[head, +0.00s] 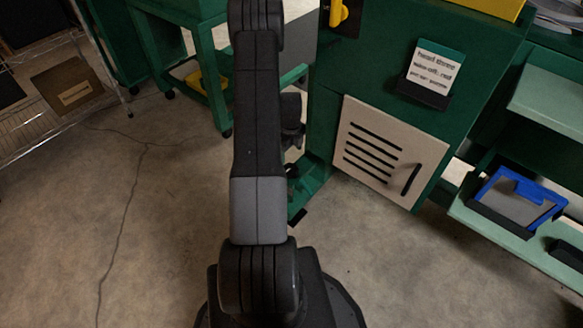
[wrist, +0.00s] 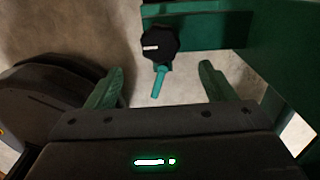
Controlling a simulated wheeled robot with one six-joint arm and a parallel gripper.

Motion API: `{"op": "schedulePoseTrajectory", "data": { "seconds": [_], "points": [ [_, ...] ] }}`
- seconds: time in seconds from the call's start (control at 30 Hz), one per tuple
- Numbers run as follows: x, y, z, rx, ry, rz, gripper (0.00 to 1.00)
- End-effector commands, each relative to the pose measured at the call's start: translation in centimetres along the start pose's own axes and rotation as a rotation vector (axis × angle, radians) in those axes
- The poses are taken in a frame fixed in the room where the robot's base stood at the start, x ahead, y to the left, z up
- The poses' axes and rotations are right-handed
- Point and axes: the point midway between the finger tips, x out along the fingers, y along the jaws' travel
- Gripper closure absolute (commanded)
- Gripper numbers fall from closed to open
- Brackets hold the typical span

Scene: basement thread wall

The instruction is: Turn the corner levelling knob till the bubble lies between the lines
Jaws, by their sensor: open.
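In the wrist view a black lobed knob (wrist: 158,44) with a white mark sits at the green frame, a short teal-green stem (wrist: 158,83) showing below it. My gripper (wrist: 161,69) is open, with one green finger on each side of the stem and the knob slightly beyond the fingertips. Neither finger visibly touches the knob or stem. In the head view my arm covers much of the middle, and I cannot make out the knob there. No bubble or level lines can be made out in either view.
A green cabinet (head: 330,110) with a pale vented door (head: 385,150) stands right of my arm. A green shelf (head: 500,230) holds a blue-framed tray (head: 520,198) at the right. A wheeled green table (head: 190,35) and wire rack (head: 60,110) are left. Cracked concrete floor (head: 150,230) is open.

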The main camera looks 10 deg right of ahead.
Motion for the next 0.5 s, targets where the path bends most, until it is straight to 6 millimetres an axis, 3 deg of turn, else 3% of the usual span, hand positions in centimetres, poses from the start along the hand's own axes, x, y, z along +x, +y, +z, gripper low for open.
{"op": "schedulePoseTrajectory", "data": {
  "seconds": [0.03, 0.2, 0.5],
  "points": [
    [1.6, 0.0, 0.0, 0.000, 0.001, 0.002, 0.23],
    [5.3, 0.1, -0.1, 0.000, 0.001, 0.001, 0.23],
    [9.5, 0.0, 0.0, 0.000, 0.000, 0.000, 0.23]
  ]
}}
